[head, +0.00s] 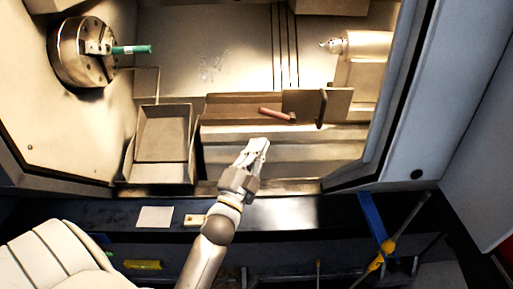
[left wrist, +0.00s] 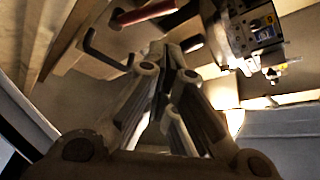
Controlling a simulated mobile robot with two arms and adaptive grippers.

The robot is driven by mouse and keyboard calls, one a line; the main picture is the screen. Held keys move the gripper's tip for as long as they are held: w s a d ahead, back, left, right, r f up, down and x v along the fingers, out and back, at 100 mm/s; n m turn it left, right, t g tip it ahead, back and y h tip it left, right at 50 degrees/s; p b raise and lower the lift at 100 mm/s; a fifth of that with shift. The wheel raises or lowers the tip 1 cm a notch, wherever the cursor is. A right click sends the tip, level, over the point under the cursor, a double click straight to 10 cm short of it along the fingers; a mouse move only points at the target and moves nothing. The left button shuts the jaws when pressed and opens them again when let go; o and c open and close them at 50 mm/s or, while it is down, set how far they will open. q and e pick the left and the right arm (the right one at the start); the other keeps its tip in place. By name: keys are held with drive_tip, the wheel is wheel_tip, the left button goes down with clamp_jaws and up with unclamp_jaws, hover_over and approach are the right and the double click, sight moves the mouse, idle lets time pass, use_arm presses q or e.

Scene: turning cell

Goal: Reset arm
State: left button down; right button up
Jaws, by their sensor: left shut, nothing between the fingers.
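My left gripper (head: 259,147) is in front of the lathe opening, in the middle of the head view, over the front edge of the machine. Its fingers are shut and empty; they also show in the left wrist view (left wrist: 165,60). My right gripper is not in view. A green cylindrical part (head: 132,49) sits in the jaws of the chuck (head: 76,62) at the upper left, well away from the gripper. A reddish rod (head: 275,114) lies in the machine, a little beyond and to the right of the fingertips.
An open bin (head: 164,152) stands left of the gripper. A plate with a dark handle (head: 321,108) and the tailstock (head: 362,47) are to the right. A white square (head: 155,217) and a small pale block (head: 195,220) lie on the dark front ledge (head: 290,212).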

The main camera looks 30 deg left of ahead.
use_arm(q)
drive_tip(key=shift+s, duration=0.1)
idle(0.5)
drive_tip(key=s+d+f+n+g, duration=0.1)
drive_tip(key=s+f+n+g, duration=0.55)
drive_tip(key=f+g, duration=0.4)
drive_tip(key=s+d+f+g+h, duration=0.1)
drive_tip(key=s+d+f+g, duration=0.15)
drive_tip(key=s, duration=0.35)
drive_tip(key=s+d+f+n+g+h, duration=0.1)
drive_tip(key=s+d+f+g, duration=0.1)
drive_tip(key=s+d+f, duration=0.3)
drive_tip(key=s+d+f+g+h, duration=0.1)
drive_tip(key=s+f+g, duration=0.15)
drive_tip(key=s, duration=0.45)
wheel_tip(320, 180, down, 23)
drive_tip(key=s+g+p, duration=0.2)
drive_tip(key=s+a+f+p, duration=0.2)
drive_tip(key=s+a+f, duration=0.1)
drive_tip(key=s+f, duration=1.2)
drive_tip(key=shift+s+f+g, duration=0.15)
drive_tip(key=shift+s+g, duration=0.3)
drive_tip(key=shift+s, duration=0.45)
